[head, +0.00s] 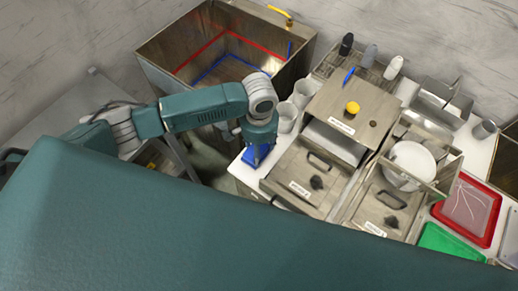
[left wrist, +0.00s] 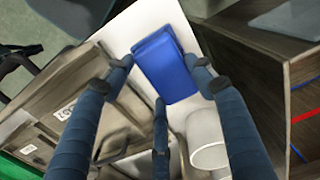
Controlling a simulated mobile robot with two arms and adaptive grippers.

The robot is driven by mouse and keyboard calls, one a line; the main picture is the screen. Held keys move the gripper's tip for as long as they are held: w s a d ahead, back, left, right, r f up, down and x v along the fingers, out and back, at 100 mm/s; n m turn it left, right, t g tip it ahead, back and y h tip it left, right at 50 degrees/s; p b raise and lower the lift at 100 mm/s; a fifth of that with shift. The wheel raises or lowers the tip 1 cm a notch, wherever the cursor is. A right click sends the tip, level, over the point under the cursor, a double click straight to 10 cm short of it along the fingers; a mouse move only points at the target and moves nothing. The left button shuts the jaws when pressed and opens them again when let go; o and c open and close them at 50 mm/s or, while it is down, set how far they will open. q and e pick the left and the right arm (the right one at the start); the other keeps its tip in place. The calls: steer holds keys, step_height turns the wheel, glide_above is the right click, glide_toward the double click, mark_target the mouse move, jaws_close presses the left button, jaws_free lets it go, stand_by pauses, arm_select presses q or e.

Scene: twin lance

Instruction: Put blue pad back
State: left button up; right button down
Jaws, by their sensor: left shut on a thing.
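The blue pad (head: 255,156) is at the left end of the white counter, under my left gripper (head: 259,143). In the left wrist view the blue pad (left wrist: 165,66) sits between the fingers of my left gripper (left wrist: 162,76), which is shut on it. The pad is over the white counter surface (left wrist: 152,22). I cannot tell whether it touches the counter or is held just above it. My right gripper is in neither view.
White cups (head: 287,117) stand close beside the pad. Lidded metal pans (head: 305,176) are to its right. A deep metal sink (head: 160,62) with red and blue lines is behind. Red (head: 492,224) and green (head: 447,245) trays lie far right.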

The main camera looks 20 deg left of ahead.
arm_select(q)
steer(key=shift+d+f, duration=0.1)
steer(key=shift+f, duration=0.8)
steer(key=o, duration=1.1)
steer(key=shift+o, duration=0.2)
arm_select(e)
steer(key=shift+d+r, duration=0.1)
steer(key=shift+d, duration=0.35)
arm_select(q)
steer(key=shift+r, duration=0.15)
step_height(320, 180, up, 12)
steer(key=b, duration=0.2)
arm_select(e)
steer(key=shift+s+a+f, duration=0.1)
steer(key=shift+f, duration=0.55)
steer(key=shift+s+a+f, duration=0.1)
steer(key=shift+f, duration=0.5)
